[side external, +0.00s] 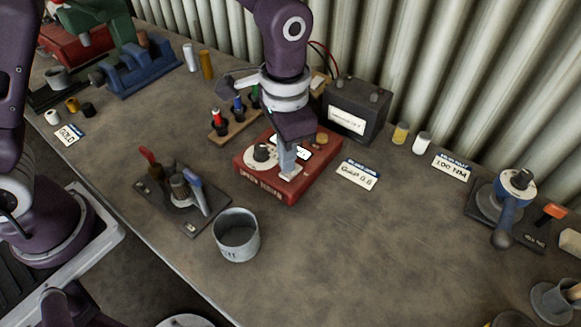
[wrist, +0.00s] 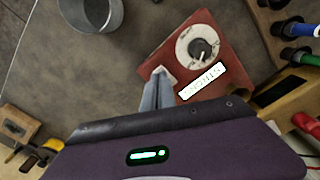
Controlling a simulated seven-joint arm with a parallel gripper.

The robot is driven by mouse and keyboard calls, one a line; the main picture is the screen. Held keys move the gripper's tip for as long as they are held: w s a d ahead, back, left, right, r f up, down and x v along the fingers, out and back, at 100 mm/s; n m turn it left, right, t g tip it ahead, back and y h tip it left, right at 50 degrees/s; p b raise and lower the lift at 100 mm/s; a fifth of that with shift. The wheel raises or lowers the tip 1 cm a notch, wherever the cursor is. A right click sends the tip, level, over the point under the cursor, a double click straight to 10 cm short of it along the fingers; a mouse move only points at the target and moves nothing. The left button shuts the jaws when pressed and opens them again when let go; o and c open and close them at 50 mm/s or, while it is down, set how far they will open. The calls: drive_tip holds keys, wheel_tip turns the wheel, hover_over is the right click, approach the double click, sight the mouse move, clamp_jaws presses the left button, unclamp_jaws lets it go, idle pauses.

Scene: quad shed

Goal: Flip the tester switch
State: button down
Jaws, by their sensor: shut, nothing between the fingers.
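The red tester box (side external: 256,185) stands in the middle of the bench, with lettering on its front that I cannot read surely. On its top are a dark knob on a white dial (side external: 262,154), a white label, and a small pale plate (side external: 291,174) near the front right corner, likely the switch. My gripper (side external: 288,160) is shut and empty, pointing down just over that plate. In the wrist view the fingertips (wrist: 160,88) are right beside the pale plate (wrist: 166,72); I cannot tell whether they touch. The switch lever and its position are hidden by the fingers.
A grey metal cup (side external: 237,236) and a plate with red- and blue-handled levers (side external: 183,196) stand in front. A rack of coloured-handled tools (side external: 232,123) and a dark battery-like box (side external: 353,108) are behind. A "GAP 0.8" card (side external: 357,174) lies at right.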

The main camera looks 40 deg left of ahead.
drive_tip(key=shift+f, duration=0.95)
idle(0.6)
drive_tip(key=shift+r, duration=3.55)
drive_tip(key=s+a+r+n+t, duration=0.25)
drive_tip(key=s+a+r, duration=0.35)
drive_tip(key=a+r, duration=0.35)
drive_tip(key=s+a+n+t, duration=0.1)
drive_tip(key=s+a, duration=0.2)
drive_tip(key=s, duration=0.3)
drive_tip(key=s+a+r+n+t, duration=0.1)
drive_tip(key=s+a+n+t, duration=0.1)
drive_tip(key=s, duration=0.4)
drive_tip(key=shift+s+a+r, duration=0.15)
drive_tip(key=shift+a, duration=0.65)
